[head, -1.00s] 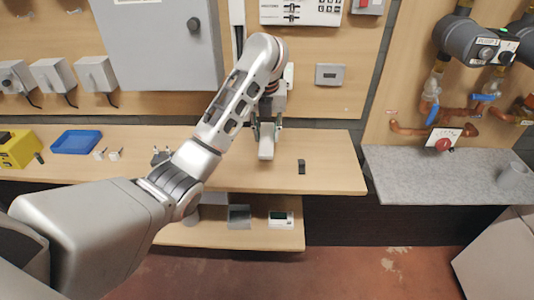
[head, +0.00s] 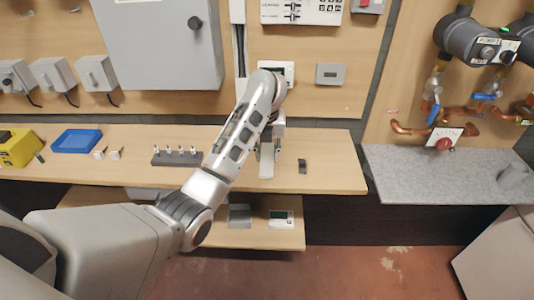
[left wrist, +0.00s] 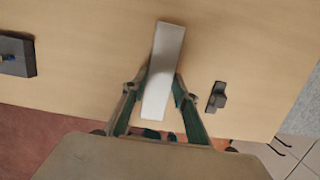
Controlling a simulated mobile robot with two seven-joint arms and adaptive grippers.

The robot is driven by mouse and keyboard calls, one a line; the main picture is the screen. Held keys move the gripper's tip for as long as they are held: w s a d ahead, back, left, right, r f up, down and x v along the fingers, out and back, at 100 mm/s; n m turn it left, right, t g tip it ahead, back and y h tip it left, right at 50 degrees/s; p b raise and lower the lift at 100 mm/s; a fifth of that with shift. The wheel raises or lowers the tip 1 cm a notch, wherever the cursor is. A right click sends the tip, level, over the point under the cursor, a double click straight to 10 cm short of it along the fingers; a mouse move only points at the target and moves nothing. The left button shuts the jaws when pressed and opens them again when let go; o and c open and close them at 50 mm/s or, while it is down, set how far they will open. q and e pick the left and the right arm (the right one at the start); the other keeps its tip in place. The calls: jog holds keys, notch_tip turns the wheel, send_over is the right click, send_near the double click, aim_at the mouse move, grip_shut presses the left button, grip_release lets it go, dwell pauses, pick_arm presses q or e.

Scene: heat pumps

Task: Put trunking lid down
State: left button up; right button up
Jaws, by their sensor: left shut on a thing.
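The trunking lid (head: 266,163) is a short, pale grey strip at the middle of the wooden workbench (head: 325,178). My left gripper (head: 268,150) is above the bench and shut on the lid. In the left wrist view the lid (left wrist: 164,65) stands out between the two green-lined fingers of the gripper (left wrist: 160,85), one on each side. Its far part extends over bare wood. I cannot tell whether the lid touches the bench. My right gripper is in neither view.
A small dark block (head: 302,166) is right of the lid. A dark rack (head: 177,158) of small tools, a blue tray (head: 77,141) and a yellow case (head: 18,148) are on the left. A lower shelf (head: 262,238) holds devices. The bench's right end is clear.

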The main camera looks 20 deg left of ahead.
aim_at(266, 162)
pick_arm(q)
jog(key=o, duration=1.1)
jog(key=v, duration=1.2)
jog(key=shift+w+r, duration=0.1)
